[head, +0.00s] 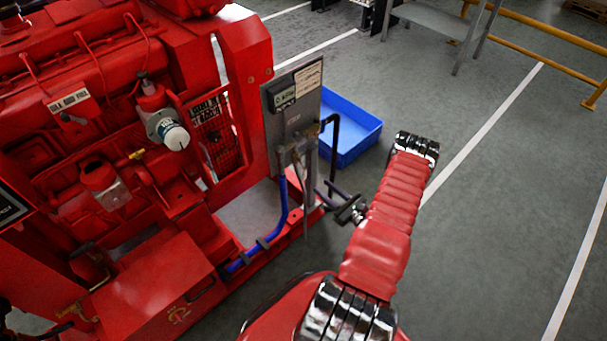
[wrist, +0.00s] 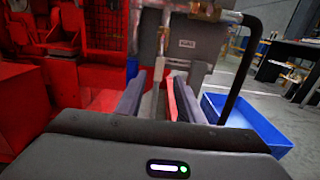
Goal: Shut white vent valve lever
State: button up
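The grey panel (head: 292,105) stands at the corner of the red pumpset, with pipe fittings (head: 296,150) on its front. A pale, thin upright bar, seemingly the white vent valve lever (head: 306,215), hangs below the fittings. In the wrist view the pale bar (wrist: 151,98) shows in the gap between my fingers, nearer the left one. I cannot tell whether it is within their reach or beyond the tips. My gripper (head: 331,195) is just right of the bar in the head view. In the wrist view its fingers (wrist: 160,84) are apart, with no grip on anything visible.
A black bent pipe (head: 335,150) rises just right of the fittings, close to my gripper. A blue hose (head: 283,205) runs down left of the bar. A blue bin (head: 352,130) lies on the floor behind the panel.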

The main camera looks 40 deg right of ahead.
aim_at(306, 174)
jog(key=w, duration=1.1)
jog(key=shift+w+a, duration=0.1)
jog(key=shift+a, duration=0.1)
jog(key=shift+c, duration=0.2)
grip_shut()
